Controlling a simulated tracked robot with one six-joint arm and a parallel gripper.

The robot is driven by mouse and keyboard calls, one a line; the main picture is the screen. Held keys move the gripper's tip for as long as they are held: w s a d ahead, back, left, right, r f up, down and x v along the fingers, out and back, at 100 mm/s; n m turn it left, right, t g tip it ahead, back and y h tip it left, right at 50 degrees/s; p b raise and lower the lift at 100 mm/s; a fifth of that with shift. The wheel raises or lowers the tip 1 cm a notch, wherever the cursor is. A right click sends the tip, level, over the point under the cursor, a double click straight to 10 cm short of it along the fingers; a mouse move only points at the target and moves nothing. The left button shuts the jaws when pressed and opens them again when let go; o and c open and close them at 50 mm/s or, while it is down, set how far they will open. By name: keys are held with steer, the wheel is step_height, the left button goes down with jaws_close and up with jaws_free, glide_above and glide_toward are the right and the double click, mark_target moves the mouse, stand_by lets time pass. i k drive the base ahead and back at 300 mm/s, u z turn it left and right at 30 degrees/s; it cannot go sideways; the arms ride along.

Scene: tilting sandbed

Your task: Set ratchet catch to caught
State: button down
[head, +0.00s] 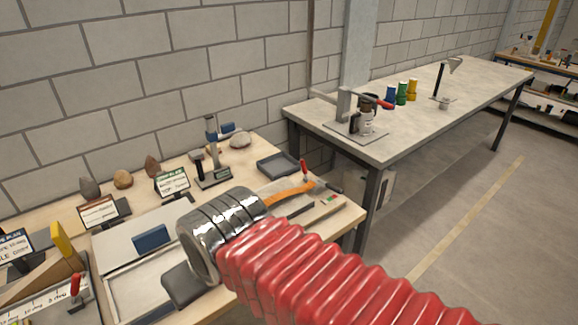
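At the lower left of the head view is a device with a white scale marked in degrees (45,300). A small red-handled lever (75,286) stands upright beside the scale, and a yellow upright piece (65,245) rises behind it. I cannot tell which part is the ratchet catch, or its setting. A pale shallow tray (120,290) lies to the right of the scale. My arm's chrome cuff and red bellows reach across the front and cover part of the bench. A dark grey block shows below the cuff; I cannot tell whether it belongs to my gripper. No fingertips are distinguishable.
Stones (123,179), small signs (172,182), a blue block (152,238) and a small stand (212,155) occupy the bench. A dark tray (278,164) and another red-handled lever (304,170) are at its right. A grey table (440,95) stands beyond; floor is clear at right.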

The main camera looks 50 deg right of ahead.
mark_target(302, 163)
steer(key=u, duration=1.3)
steer(key=k, duration=0.75)
steer(key=z, duration=1.55)
steer(key=i, duration=0.7)
